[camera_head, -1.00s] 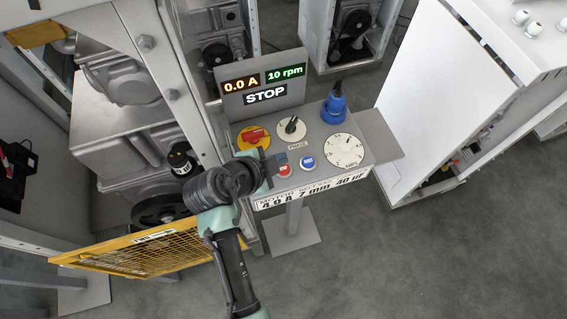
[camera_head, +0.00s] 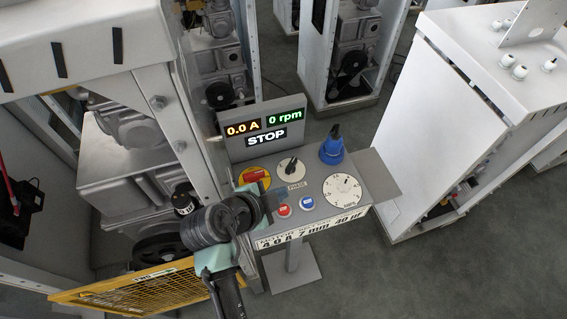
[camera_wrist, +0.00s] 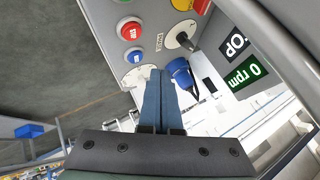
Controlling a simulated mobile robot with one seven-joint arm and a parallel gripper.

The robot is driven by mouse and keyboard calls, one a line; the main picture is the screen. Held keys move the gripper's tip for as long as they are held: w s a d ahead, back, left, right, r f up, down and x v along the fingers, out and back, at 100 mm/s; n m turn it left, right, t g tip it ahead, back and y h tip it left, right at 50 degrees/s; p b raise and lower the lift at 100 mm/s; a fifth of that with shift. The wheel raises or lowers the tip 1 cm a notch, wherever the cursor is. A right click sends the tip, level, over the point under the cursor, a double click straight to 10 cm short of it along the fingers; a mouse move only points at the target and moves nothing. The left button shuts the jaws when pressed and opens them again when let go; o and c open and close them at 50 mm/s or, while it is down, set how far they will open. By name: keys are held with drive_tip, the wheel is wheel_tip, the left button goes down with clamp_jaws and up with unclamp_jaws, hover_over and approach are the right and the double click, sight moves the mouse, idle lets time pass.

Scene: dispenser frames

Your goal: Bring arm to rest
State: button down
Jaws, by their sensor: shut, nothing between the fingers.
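My gripper (camera_wrist: 158,98) is shut and empty in the wrist view, its two blue-grey fingers side by side in front of the control panel. In the head view my gripper (camera_head: 268,205) is at the panel's left front, beside the red button (camera_head: 284,209); the fingertips are partly hidden by my wrist. The control panel (camera_head: 315,222) carries a red-and-yellow switch (camera_head: 255,178), a phase knob (camera_head: 291,168), a blue button (camera_head: 307,203), a white amps dial (camera_head: 342,191) and a blue plug (camera_head: 332,148). The display (camera_head: 264,128) reads 0.0 A, 0 rpm and STOP.
A grey machine frame (camera_head: 165,110) with motors stands close to the left of my arm. A yellow mesh guard (camera_head: 150,293) is below it. A white cabinet (camera_head: 450,120) stands to the right. Open floor (camera_head: 440,275) lies at the lower right.

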drive_tip(key=w+r+n+t+y, duration=0.25)
drive_tip(key=w+r+n, duration=0.2)
drive_tip(key=r, duration=0.65)
drive_tip(key=w+r+n+t+y, duration=0.2)
drive_tip(key=w+r+n+t, duration=0.25)
drive_tip(key=r, duration=0.75)
drive_tip(key=s+d+r+n+t+b, duration=0.1)
drive_tip(key=s+r+n+t+b, duration=0.2)
drive_tip(key=r, duration=0.7)
drive_tip(key=s+r+n+t, duration=0.2)
drive_tip(key=r+n+t, duration=0.15)
drive_tip(key=r, duration=0.55)
drive_tip(key=s+r+t+b, duration=0.3)
drive_tip(key=s+r+t, duration=0.3)
drive_tip(key=s+r, duration=0.4)
wheel_tip(320, 180, up, 3)
drive_tip(key=shift+s+f+n+y+b, duration=0.25)
drive_tip(key=shift+n+y+b, duration=0.1)
drive_tip(key=shift+y, duration=0.1)
drive_tip(key=shift+t, duration=0.25)
drive_tip(key=c, duration=1.5)
unclamp_jaws()
drive_tip(key=shift+c, duration=0.2)
